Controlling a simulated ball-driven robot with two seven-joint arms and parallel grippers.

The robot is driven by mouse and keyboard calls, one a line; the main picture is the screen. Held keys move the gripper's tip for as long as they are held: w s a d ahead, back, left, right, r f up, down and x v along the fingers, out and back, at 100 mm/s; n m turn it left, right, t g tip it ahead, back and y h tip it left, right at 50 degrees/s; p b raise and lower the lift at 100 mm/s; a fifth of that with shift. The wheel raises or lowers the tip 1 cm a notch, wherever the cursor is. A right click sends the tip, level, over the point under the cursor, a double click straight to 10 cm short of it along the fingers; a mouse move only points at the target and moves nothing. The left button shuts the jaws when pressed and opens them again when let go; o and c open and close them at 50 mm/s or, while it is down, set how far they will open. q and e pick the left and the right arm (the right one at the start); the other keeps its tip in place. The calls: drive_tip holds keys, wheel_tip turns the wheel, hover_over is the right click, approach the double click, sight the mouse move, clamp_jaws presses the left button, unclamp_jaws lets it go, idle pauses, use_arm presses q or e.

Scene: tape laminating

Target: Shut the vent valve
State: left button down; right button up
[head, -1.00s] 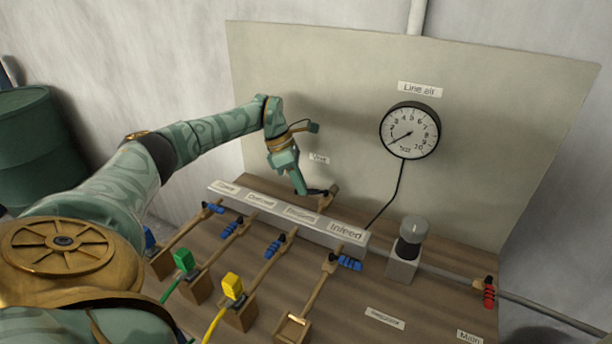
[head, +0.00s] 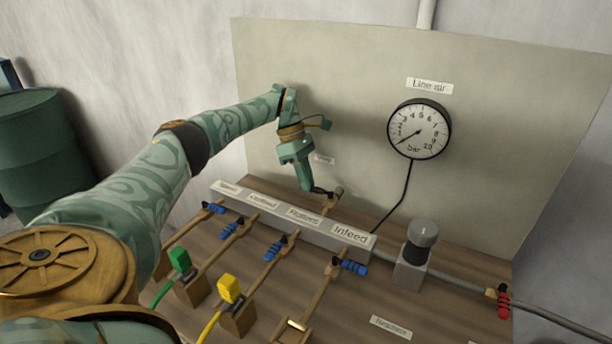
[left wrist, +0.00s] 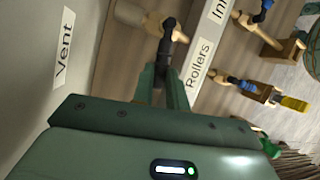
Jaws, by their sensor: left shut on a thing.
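The vent valve is a small brass fitting (head: 337,197) with a black lever, behind the manifold and below the "Vent" label (head: 324,160). My left gripper (head: 316,191) is shut on the black lever, left of the valve body. The lever's gripped part is hidden by the fingers. My right gripper is not in view.
The grey manifold (head: 300,222) with labels runs in front of the valve. Several blue-handled branch valves, one at Infeed (head: 352,267), stand before it. The "Line air" gauge (head: 419,129) reads near its low end. A red-handled valve (head: 503,304) is at right.

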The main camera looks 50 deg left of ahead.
use_arm(q)
drive_tip(key=c, duration=1.4)
unclamp_jaws()
drive_tip(key=v, duration=0.7)
drive_tip(key=shift+a+r+p, duration=0.15)
drive_tip(key=shift+r+p, duration=0.05)
drive_tip(key=shift+p, duration=0.2)
